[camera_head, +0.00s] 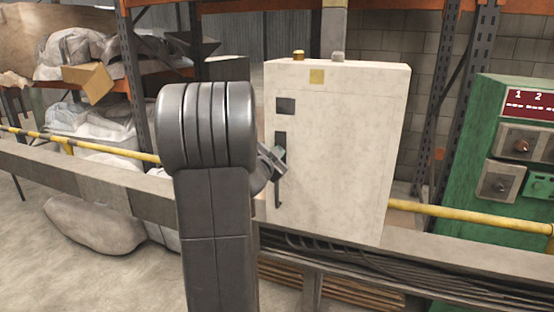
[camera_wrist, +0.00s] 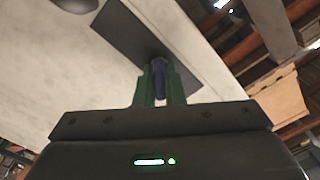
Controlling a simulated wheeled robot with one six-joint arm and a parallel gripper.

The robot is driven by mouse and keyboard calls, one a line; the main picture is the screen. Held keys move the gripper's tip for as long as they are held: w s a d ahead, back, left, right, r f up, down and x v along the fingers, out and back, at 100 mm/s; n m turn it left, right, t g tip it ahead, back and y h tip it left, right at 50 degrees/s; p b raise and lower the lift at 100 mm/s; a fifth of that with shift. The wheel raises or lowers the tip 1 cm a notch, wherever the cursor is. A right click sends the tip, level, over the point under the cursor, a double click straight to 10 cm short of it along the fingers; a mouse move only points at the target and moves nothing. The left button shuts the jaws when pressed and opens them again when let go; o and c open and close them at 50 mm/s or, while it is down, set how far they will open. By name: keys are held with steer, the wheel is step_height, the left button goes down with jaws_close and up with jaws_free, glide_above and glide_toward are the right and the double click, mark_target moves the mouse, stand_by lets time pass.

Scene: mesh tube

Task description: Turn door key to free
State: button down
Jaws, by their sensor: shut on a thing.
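A pale cabinet (camera_head: 340,140) stands in the middle of the head view, with a dark lock plate (camera_head: 281,140) on the left of its door. My gripper (camera_head: 277,155) is at this plate, partly hidden behind my own arm. In the wrist view the green fingers of my gripper (camera_wrist: 159,72) are shut on a small dark blue key (camera_wrist: 159,80), in front of the dark plate (camera_wrist: 140,38) on the pale door. The key's tip and its exact turn angle cannot be made out.
A dark square (camera_head: 285,105) sits higher on the door. A yellow rail (camera_head: 470,219) and a grey beam (camera_head: 440,246) run across. A green control panel (camera_head: 515,160) stands at the right, and shelving with sacks (camera_head: 80,52) at the back left.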

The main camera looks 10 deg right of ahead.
steer(key=m+b, duration=0.1)
steer(key=m, duration=0.1)
steer(key=m+b, duration=0.2)
steer(key=m, duration=0.1)
steer(key=shift+f+m, duration=0.25)
steer(key=shift+m, duration=0.05)
steer(key=shift+d+m+b, duration=0.1)
steer(key=shift+m+b, duration=1.15)
steer(key=shift+m, duration=0.95)
steer(key=shift+r, duration=0.1)
steer(key=c, duration=1.5)
jaws_free()
steer(key=shift+s, duration=0.1)
steer(key=v, duration=1.3)
steer(key=shift+s+a+p, duration=0.3)
steer(key=shift+p, duration=0.05)
